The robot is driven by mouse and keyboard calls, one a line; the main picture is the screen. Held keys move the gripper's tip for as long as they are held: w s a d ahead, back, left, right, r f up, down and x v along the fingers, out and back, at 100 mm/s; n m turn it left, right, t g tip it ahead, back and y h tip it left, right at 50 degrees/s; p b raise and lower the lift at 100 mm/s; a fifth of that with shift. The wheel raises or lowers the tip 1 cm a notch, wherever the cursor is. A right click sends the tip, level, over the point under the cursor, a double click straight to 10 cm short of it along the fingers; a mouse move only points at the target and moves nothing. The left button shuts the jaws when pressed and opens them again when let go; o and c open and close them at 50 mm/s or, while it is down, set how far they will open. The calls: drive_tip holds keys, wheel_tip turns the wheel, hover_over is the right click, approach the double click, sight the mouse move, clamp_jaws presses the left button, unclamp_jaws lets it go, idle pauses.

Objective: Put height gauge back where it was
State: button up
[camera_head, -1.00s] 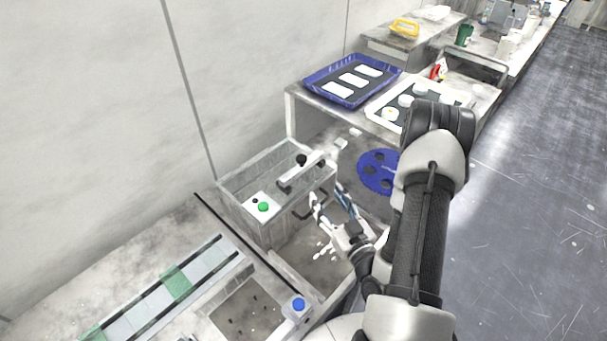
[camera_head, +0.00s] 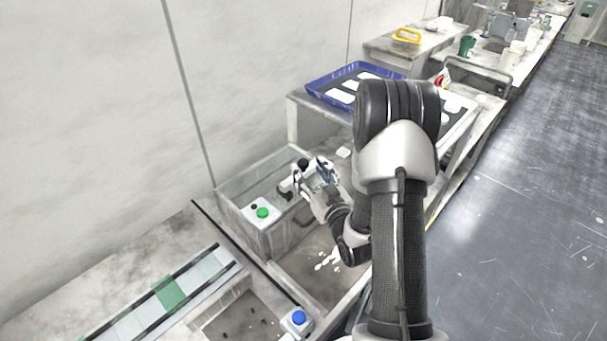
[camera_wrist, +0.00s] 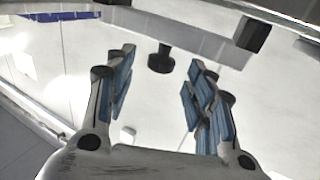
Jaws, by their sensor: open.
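I cannot make out a height gauge for certain in either view. My gripper (camera_head: 316,170) is over the right part of a grey box-shaped machine (camera_head: 240,200) in the head view. In the wrist view my gripper (camera_wrist: 160,88) is open, its blue-padded fingers apart with nothing held between them. A dark round knob (camera_wrist: 161,58) shows beyond the fingertips, roughly midway between them. In the head view a black knob (camera_head: 303,162) shows by the fingers, which partly hide the white bar below it.
The machine has a green button (camera_head: 262,213). A blue tray (camera_head: 312,86) with white pieces stands on the table behind. A blue button box (camera_head: 297,318) and a strip with green and pale panels (camera_head: 168,292) are in front. My arm hides much of the right-hand table.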

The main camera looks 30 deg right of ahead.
sight(306, 166)
drive_tip(key=w, duration=0.4)
drive_tip(key=shift+w, duration=0.25)
drive_tip(key=shift+c, duration=0.3)
clamp_jaws()
idle(0.4)
